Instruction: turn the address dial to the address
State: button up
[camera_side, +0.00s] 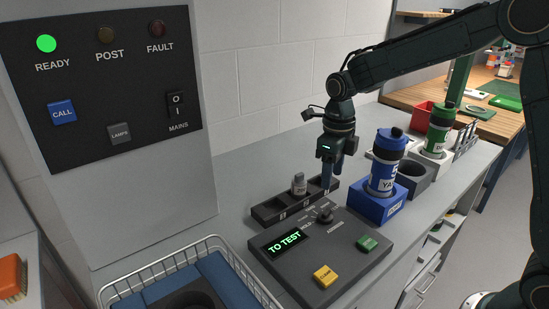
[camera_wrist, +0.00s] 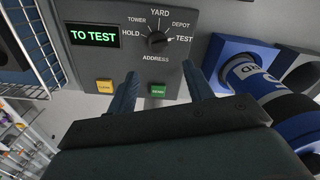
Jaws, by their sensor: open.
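The address dial (camera_wrist: 157,41) is a dark round knob on the grey console (camera_wrist: 88,16). Labels HOLD, TOWER, YARD, DEPOT and TEST surround it, and its pointer faces TEST. The green display (camera_wrist: 95,35) reads TO TEST. In the side view, the dial (camera_side: 324,215) sits at the back of the console, right of the display (camera_side: 286,244). My gripper (camera_wrist: 159,72) is open and empty, its fingers spread to either side of the dial's line, apart from it. In the side view, my gripper (camera_side: 328,184) hangs pointing down, above and just behind the dial.
A yellow button (camera_side: 325,276) and green button (camera_side: 367,243) are on the console. A dark rack (camera_side: 268,213) holding a small grey canister is behind it. A blue holder with a blue bottle (camera_side: 385,165) stands close right. A wire basket (camera_side: 215,250) is front left.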

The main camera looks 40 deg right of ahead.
jog(key=shift+r, duration=1.75)
jog(key=shift+s, duration=0.1)
jog(key=s+r+n+t, duration=0.3)
jog(key=s+r+n, duration=0.5)
jog(key=s+n, duration=0.55)
jog(key=s+n+t, duration=0.2)
jog(key=s+n, duration=0.9)
jog(key=n, duration=0.7)
jog(key=shift+s+d+f+n+t, duration=0.2)
jog(key=shift+s+d+n+t, duration=0.1)
jog(key=shift+s+d+n, duration=0.1)
